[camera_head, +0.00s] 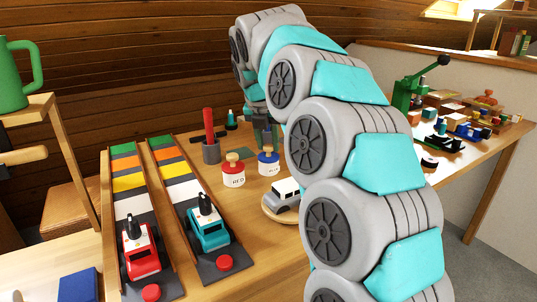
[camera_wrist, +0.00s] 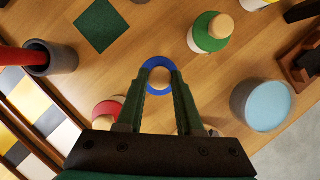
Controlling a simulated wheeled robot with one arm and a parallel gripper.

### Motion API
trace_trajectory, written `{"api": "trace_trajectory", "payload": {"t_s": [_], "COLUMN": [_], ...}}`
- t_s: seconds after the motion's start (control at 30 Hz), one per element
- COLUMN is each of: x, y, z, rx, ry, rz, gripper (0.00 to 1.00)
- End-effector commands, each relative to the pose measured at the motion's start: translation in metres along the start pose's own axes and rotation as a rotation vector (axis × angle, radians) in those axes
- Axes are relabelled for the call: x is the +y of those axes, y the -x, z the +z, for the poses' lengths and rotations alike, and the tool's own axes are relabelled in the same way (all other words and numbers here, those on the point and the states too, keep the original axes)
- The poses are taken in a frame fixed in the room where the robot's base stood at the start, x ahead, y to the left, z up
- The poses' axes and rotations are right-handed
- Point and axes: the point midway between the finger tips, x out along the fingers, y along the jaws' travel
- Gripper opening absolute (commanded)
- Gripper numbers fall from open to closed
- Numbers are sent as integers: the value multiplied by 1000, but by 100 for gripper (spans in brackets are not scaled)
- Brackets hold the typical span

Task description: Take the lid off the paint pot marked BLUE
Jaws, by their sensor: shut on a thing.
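The paint pot marked BLUE (camera_head: 268,169) is a white pot standing on the wooden table. Its blue lid (camera_head: 268,157) sits on top and has a round wooden knob. In the wrist view the blue lid (camera_wrist: 160,62) shows as a ring around the knob (camera_wrist: 160,78), between my fingertips. My gripper (camera_head: 265,136) points down from above, and its green fingers (camera_wrist: 161,82) are shut on the knob. The lid appears level on the pot, whose body is hidden in the wrist view.
A red-lidded pot (camera_head: 233,172) stands close left. A green-lidded pot (camera_wrist: 211,32) and a light blue round thing (camera_wrist: 262,104) are nearby. A grey holder with a red stick (camera_head: 210,150), a toy car (camera_head: 283,194) and two ramps with toy trucks (camera_head: 208,230) surround it.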

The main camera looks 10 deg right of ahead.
Motion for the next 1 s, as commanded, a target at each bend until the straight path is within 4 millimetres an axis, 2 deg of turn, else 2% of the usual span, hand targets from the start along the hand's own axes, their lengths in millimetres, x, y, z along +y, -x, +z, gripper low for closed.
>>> {"api": "trace_trajectory", "payload": {"t_s": [0.03, 0.1, 0.57, 1.0], "x": [0, 0, 0, 1], "y": [0, 0, 1, 21], "z": [0, 0, 0, 10], "rx": [0, 0, 0, -2], "ry": [0, 0, 0, -1], "rz": [0, 0, 0, 1], "gripper": [6, 0, 0, 0]}}
